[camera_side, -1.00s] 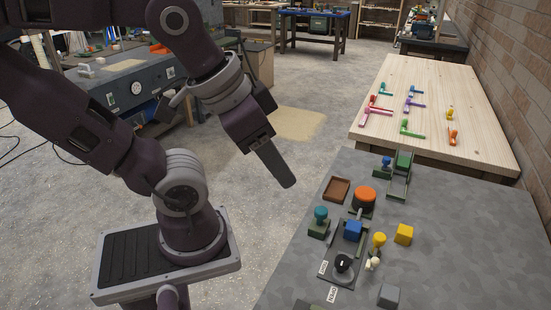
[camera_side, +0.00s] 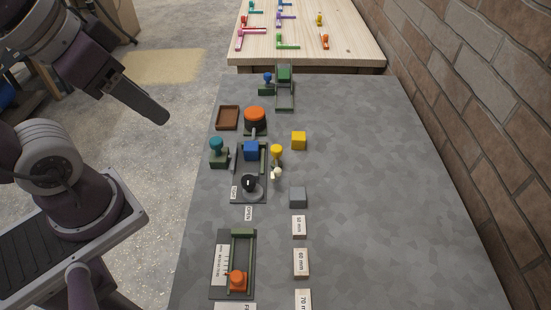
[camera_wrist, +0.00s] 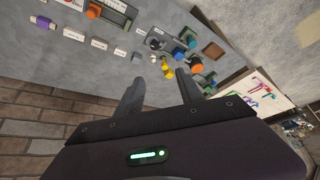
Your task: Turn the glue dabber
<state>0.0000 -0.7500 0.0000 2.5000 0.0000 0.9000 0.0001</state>
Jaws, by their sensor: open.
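A small yellow-topped peg with a cream rounded end, which looks like the glue dabber (camera_side: 277,152), is at mid-table in the side view, right of the blue block (camera_side: 251,151). I cannot be certain it is the dabber. In the wrist view its yellow part (camera_wrist: 166,62) shows small, beyond the fingers. My gripper (camera_side: 158,114) is off the table's left edge in the side view, apart from everything. In the wrist view my gripper (camera_wrist: 162,82) has its two fingers wide apart with nothing between them.
Close around the peg are a black knob (camera_side: 249,184), a yellow cube (camera_side: 299,140), a grey cube (camera_side: 298,197) and a teal-knobbed piece (camera_side: 217,151). An orange-topped can (camera_side: 255,118) and brown tray (camera_side: 228,118) stand behind. The table's right side is clear; a brick wall (camera_side: 460,100) borders it.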

